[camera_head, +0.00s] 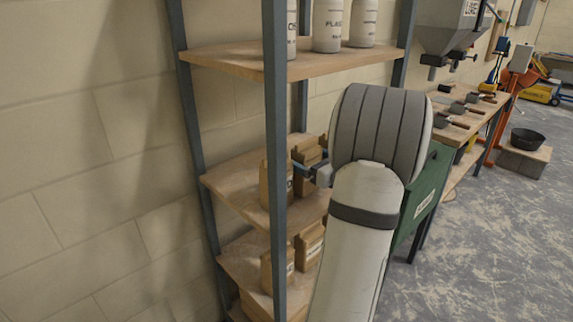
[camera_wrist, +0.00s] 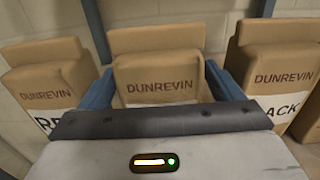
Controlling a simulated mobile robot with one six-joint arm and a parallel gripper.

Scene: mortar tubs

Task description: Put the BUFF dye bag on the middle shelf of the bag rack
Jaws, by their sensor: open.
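The bag rack (camera_head: 276,120) has a wooden shelf level with my gripper, the middle shelf (camera_head: 235,185) of those in view. Brown paper bags stand on it, partly behind the front post. In the wrist view, a brown DUNREVIN bag (camera_wrist: 160,68) stands upright between the two blue fingers of my gripper (camera_wrist: 161,88). The gripper is open, with a finger at each side of this bag; contact cannot be told. The bag's colour label is mostly hidden by the gripper body, so I cannot read whether it is BUFF. In the head view, my gripper (camera_head: 318,170) is partly hidden by my arm.
A bag with a label starting R (camera_wrist: 45,80) stands left, and one ending in ACK (camera_wrist: 280,70) stands right. White bottles (camera_head: 328,25) stand on the shelf above; more bags (camera_head: 308,245) stand below. The rack's front post is close. A workbench (camera_head: 462,120) is at right.

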